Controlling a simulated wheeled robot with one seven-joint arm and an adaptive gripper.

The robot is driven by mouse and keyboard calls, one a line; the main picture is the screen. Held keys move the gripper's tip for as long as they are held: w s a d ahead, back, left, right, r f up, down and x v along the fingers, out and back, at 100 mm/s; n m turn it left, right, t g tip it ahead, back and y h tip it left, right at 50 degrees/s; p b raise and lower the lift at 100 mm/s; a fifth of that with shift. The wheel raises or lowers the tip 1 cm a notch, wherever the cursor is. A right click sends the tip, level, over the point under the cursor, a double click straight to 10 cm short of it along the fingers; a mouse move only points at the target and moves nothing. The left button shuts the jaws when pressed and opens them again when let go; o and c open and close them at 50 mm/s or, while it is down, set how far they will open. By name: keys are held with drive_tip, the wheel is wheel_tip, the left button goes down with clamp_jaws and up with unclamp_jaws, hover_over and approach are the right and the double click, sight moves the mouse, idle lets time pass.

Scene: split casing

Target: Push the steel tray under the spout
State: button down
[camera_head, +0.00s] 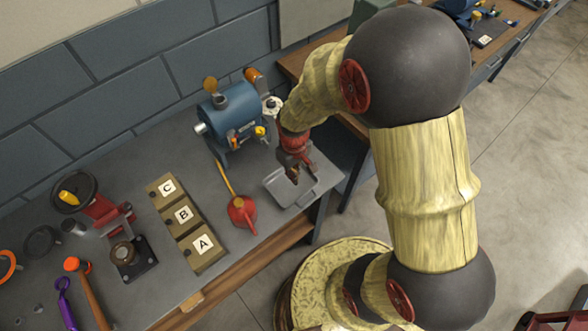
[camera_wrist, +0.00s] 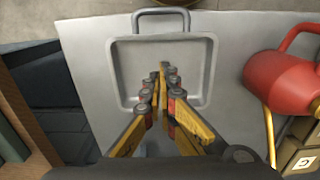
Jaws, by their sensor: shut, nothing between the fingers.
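The steel tray (camera_head: 275,188) is a shallow grey pan on the right end of the bench top, near the front edge. In the wrist view the tray (camera_wrist: 194,62) lies ahead, with a loop handle on its far side. My gripper (camera_head: 296,176) is shut and empty, its fingertips over the tray; they also show in the wrist view (camera_wrist: 164,75). I cannot tell whether they touch it. A blue drum-shaped machine (camera_head: 235,108) with brass and orange fittings stands behind and left of the tray. I cannot clearly make out its spout.
A red oil can (camera_head: 241,213) with a long spout stands just left of the tray; it also shows in the wrist view (camera_wrist: 285,80). Labelled boxes A, B and C (camera_head: 186,220) lie farther left. The bench's right edge is close to the tray.

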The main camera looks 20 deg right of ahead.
sight(281, 172)
wheel_tip(281, 172, down, 4)
drive_tip(key=shift+r+b, duration=0.15)
drive_tip(key=shift+b, duration=0.15)
drive_tip(key=w, duration=0.1)
drive_tip(key=w+a, duration=0.1)
drive_tip(key=w, duration=0.1)
drive_tip(key=shift+f, duration=0.2)
drive_tip(key=shift+w+a, duration=0.1)
drive_tip(key=shift+w, duration=0.3)
drive_tip(key=shift+r, duration=0.1)
drive_tip(key=shift+w+a, duration=0.3)
drive_tip(key=shift+w, duration=0.5)
drive_tip(key=shift+w+a, duration=0.25)
drive_tip(key=shift+w, duration=0.55)
